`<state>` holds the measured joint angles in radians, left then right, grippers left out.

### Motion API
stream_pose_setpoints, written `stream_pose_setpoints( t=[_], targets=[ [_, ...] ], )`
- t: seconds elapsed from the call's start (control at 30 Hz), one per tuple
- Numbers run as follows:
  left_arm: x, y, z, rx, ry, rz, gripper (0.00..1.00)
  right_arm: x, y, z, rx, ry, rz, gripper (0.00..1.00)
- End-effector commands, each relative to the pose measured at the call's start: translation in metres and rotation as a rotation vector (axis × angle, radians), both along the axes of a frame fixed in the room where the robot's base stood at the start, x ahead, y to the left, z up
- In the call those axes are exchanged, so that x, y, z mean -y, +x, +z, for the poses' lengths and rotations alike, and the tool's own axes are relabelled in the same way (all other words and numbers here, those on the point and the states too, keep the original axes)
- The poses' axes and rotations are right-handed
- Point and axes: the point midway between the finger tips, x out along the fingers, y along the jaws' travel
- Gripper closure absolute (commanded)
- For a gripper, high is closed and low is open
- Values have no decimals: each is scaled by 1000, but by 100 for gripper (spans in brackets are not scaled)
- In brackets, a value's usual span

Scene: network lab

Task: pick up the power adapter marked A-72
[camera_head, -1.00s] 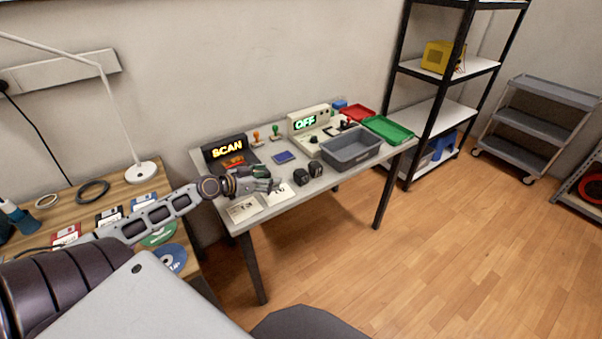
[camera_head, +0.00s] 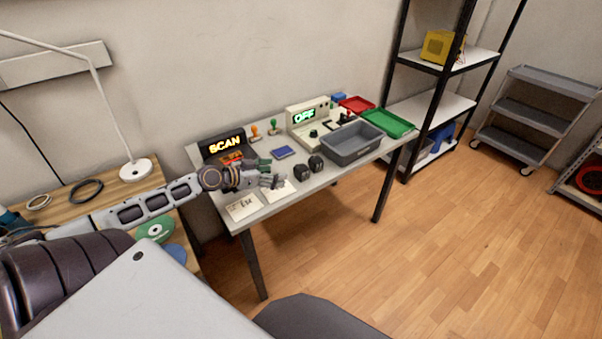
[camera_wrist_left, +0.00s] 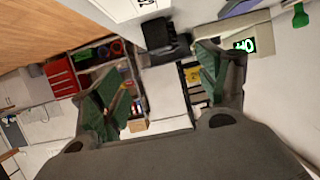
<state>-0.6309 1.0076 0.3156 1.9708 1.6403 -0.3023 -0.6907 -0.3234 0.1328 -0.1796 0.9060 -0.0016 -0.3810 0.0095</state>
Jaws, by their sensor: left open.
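Two small black blocks, which look like power adapters, sit side by side on the grey table: the nearer one (camera_head: 301,172) and the farther one (camera_head: 316,163). No A-72 marking can be read on either. My left gripper (camera_head: 272,174) is open and empty, over the table just left of the nearer block. In the left wrist view its green-padded fingers (camera_wrist_left: 160,88) are spread, with a black block (camera_wrist_left: 160,38) beyond them, apart from both. My right gripper is not in view.
The grey bin (camera_head: 352,146) stands right of the blocks, with the green tray (camera_head: 390,124) behind. A lit SCAN device (camera_head: 224,146), a blue item (camera_head: 283,152) and the OFF machine (camera_head: 306,118) stand behind. White cards (camera_head: 243,207) lie at the front left.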

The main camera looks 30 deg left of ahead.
Motion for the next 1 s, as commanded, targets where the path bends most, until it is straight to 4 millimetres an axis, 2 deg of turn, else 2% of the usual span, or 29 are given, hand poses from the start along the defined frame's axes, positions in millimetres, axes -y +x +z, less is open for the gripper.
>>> stream_pose_setpoints(
  t=[1.0],
  targets=[
    [14, 40, -17, 2, 0, 1, 25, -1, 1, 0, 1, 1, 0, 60]
  ],
)
